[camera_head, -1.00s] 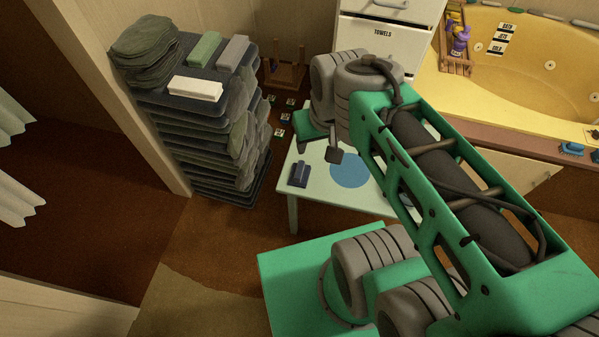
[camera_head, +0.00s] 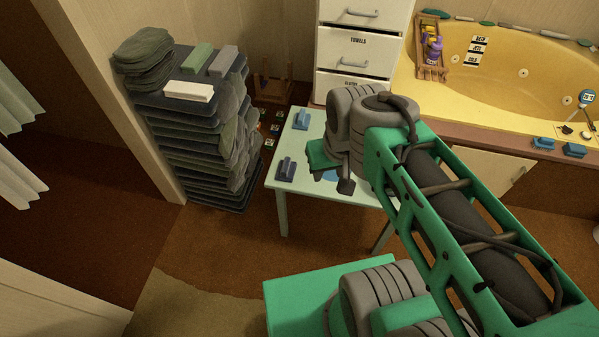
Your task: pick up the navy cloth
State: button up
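The navy cloth (camera_head: 287,170) is a small dark blue folded piece with a raised ridge. It lies near the left front corner of the pale table (camera_head: 285,190). My gripper (camera_head: 331,182) is over the table, to the right of the navy cloth and apart from it. The wrist and arm hide much of the gripper, so I cannot tell whether its fingers are open or shut. A lighter blue cloth (camera_head: 301,119) of similar shape lies farther back on the table. A round blue patch (camera_head: 331,174) on the tabletop is mostly hidden by the gripper.
A tall rack (camera_head: 205,150) of folded dark towels stands left of the table. A white drawer unit (camera_head: 358,48) is behind it. A yellow tub (camera_head: 490,95) with bath items fills the back right. Brown floor (camera_head: 225,240) is open in front.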

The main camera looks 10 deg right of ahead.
aim_at(286, 171)
jog(key=z, duration=0.2)
jog(key=i, duration=0.8)
jog(key=u, duration=2.2)
